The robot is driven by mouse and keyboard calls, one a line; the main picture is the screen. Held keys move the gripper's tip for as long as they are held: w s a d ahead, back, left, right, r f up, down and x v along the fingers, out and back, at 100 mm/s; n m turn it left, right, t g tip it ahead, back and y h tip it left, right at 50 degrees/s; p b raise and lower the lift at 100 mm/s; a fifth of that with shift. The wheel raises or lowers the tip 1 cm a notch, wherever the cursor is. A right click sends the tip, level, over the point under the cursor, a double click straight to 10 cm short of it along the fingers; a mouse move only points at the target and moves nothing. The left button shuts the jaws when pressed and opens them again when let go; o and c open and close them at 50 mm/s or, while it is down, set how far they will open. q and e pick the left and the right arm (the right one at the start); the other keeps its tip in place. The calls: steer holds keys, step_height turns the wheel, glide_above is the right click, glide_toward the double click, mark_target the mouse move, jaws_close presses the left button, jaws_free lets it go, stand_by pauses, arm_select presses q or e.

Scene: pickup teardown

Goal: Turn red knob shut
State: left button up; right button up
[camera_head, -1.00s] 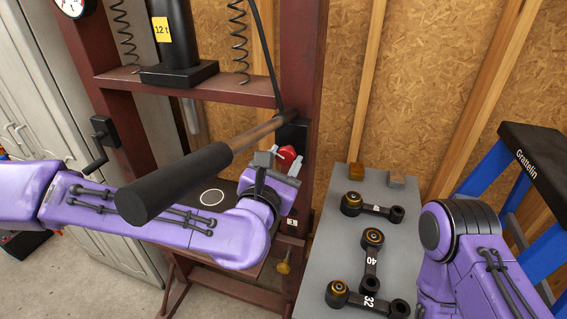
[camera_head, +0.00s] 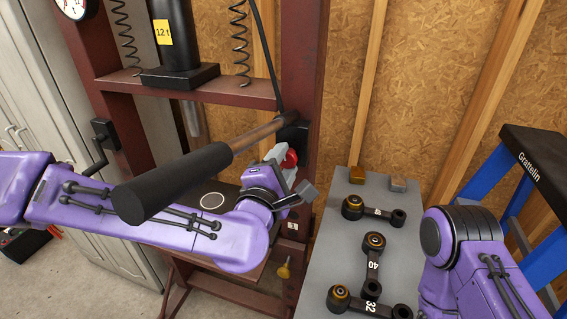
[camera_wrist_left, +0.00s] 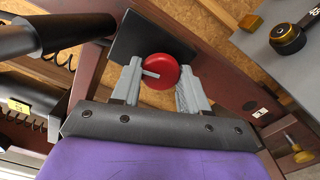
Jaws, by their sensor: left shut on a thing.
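The red knob (camera_wrist_left: 160,71) is a round disc with a pale pointer bar, in front of a black plate (camera_wrist_left: 150,38) on the press. My left gripper (camera_wrist_left: 156,82) has its two grey fingers on either side of the knob, shut on it. In the head view the knob (camera_head: 291,158) shows partly behind my left gripper (camera_head: 284,164), beside the dark red press upright. The wrist looks rolled, with its camera block to the right. My right arm is at the right edge of the head view, but its gripper is out of view.
The press's long black-gripped lever (camera_head: 175,183) crosses in front of my left forearm. A grey bench (camera_head: 335,240) to the right holds several numbered black link arms and small blocks. A blue ladder (camera_head: 510,180) stands at the far right.

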arm_select(q)
steer(key=shift+m, duration=1)
steer(key=o, duration=1)
steer(key=shift+o, duration=0.2)
